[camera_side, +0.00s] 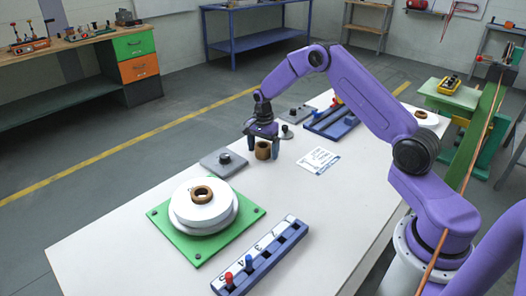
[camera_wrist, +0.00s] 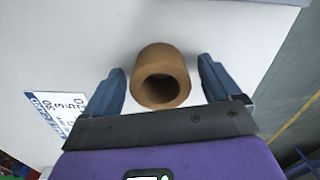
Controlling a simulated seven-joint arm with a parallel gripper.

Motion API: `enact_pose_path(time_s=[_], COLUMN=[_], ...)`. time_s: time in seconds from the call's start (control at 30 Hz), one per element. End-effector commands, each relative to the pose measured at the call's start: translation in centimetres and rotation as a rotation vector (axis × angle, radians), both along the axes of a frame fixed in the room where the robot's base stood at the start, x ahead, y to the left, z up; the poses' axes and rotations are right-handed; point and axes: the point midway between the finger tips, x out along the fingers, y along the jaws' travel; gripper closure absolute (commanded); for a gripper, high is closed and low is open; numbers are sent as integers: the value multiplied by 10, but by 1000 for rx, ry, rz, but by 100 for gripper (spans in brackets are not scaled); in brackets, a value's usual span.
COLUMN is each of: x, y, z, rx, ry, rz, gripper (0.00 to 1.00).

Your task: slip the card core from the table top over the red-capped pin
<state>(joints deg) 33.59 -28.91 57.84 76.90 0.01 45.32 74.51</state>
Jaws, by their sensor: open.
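The card core, a short brown tube (camera_side: 263,153), stands upright on the white table top. My gripper (camera_side: 263,147) is above it, pointing down, with a blue finger on each side. In the wrist view the core (camera_wrist: 162,78) is between the open fingers (camera_wrist: 161,66), with a gap on both sides; its hollow end faces the camera. A red-capped pin (camera_side: 229,279) stands in the numbered blue rack at the table's front. A red piece (camera_side: 336,101) also shows in the blue tray at the back; I cannot tell its shape.
Another brown ring (camera_side: 202,193) sits on a white reel (camera_side: 200,212) on a green plate (camera_side: 160,217). A blue-capped pin (camera_side: 249,263) is in the rack (camera_side: 285,246). A grey plate with a black knob (camera_side: 224,160) and a printed card (camera_side: 318,160) lie near my gripper.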

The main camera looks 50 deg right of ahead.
Motion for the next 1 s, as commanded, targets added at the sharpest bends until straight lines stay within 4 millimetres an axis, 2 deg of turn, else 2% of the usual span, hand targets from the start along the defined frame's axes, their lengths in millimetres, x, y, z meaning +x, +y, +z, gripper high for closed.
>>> enact_pose_path(time_s=[0.2,0.27,0.3,0.4,0.77,1.0], x=[0,0,0,0,0,1], y=[0,0,0,0,0,0], z=[-1,-1,-1,-1,2,23], rx=[0,0,0,0,0,0], ry=[-2,-2,-1,-1,-2,-4], rz=[0,0,0,0,0,0], gripper=[9,26,39,69,69,69])
